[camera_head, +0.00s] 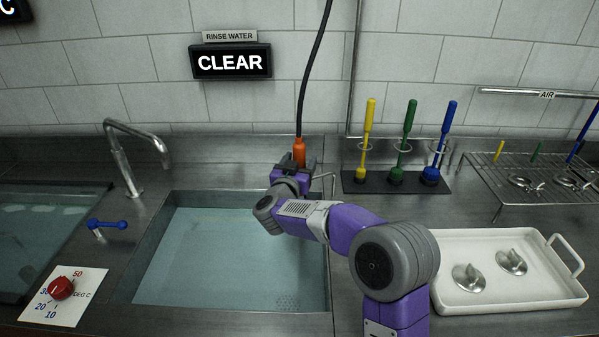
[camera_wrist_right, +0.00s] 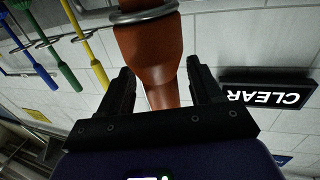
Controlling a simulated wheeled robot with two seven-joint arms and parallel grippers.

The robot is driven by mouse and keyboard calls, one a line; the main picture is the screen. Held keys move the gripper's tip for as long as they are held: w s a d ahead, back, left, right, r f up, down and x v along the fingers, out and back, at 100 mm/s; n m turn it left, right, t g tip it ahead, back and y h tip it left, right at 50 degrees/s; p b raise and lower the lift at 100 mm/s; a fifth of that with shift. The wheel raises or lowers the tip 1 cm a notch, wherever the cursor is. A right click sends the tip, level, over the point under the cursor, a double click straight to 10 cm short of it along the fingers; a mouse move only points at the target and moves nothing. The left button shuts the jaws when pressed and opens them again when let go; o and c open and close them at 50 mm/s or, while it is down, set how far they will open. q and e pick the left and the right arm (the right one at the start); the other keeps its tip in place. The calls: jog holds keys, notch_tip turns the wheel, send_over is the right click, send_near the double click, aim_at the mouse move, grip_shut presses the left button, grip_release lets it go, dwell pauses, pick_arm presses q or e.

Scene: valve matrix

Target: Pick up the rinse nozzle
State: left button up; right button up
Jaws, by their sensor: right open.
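The rinse nozzle (camera_head: 299,151) is orange, on the end of a black hose hanging from above, behind the sink. My right gripper (camera_head: 294,168) is at its lower part. In the right wrist view the orange nozzle (camera_wrist_right: 152,55) stands between the two dark fingers of the gripper (camera_wrist_right: 158,85), with a visible gap on each side. The fingers are open and a metal ring circles the nozzle's upper part. The nozzle's lower end is partly hidden by the gripper in the head view. My left gripper is not in view.
A water-filled sink (camera_head: 150,262) lies below my right arm. A black rack (camera_head: 395,183) with yellow, green and blue brushes stands to the right. A white tray (camera_head: 520,300) with two metal parts is at front right. A faucet (camera_head: 125,160) rises at left. A lit sign (camera_head: 231,62) reads CLEAR.

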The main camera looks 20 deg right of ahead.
jog(key=shift+c, duration=0.3)
jog(key=c, duration=1.1)
